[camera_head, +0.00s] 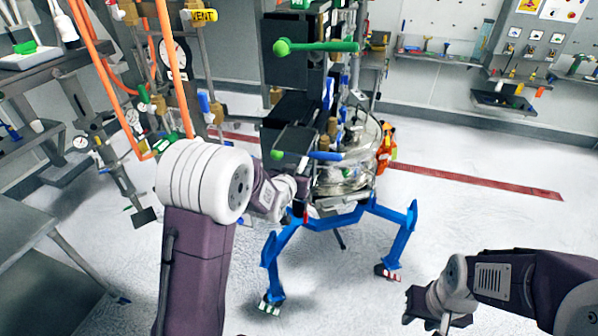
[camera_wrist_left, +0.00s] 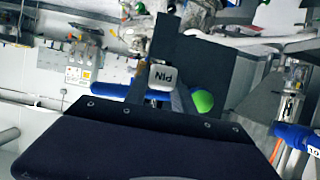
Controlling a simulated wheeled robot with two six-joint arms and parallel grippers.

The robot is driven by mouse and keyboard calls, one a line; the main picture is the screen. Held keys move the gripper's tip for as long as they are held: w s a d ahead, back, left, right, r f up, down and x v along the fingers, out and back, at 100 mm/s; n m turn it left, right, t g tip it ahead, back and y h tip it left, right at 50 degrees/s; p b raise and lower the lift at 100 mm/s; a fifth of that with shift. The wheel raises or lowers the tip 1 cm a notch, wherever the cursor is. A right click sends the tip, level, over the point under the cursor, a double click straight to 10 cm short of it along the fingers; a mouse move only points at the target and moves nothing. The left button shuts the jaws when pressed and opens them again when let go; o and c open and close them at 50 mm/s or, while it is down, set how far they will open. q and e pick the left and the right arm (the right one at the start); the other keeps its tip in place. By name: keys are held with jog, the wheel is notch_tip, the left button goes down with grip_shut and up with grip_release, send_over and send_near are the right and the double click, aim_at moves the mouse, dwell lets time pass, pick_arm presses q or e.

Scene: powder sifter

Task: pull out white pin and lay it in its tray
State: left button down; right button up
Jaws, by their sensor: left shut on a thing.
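The white pin (camera_wrist_left: 163,77) shows in the left wrist view as a small white block lettered PIN, upside down, just past my dark gripper body. My left gripper (camera_head: 298,206) is at the near side of the sifter (camera_head: 345,180), low by its metal bowl, and is shut on the pin. Its fingertips are mostly hidden, and I cannot tell how far the pin sits in the sifter. My right gripper (camera_head: 428,306) is low at the right, apart from everything; its finger gap is unclear. I cannot identify the pin's tray for certain.
A green lever (camera_head: 320,47) and a blue lever (camera_head: 326,155) stick out from the sifter above my left gripper. Blue legs (camera_head: 275,262) stand on the floor. A pale tray (camera_head: 30,58) lies on the left bench. Pipes and gauges stand at the left. The right floor is clear.

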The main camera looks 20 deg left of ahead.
pick_arm(q)
jog(key=shift+s, duration=0.15)
jog(key=shift+s+a+b, duration=0.1)
jog(key=shift+s+b, duration=0.8)
jog(key=shift+s, duration=1.9)
jog(key=s+b, duration=0.6)
jog(key=b, duration=0.1)
jog(key=shift+a, duration=0.1)
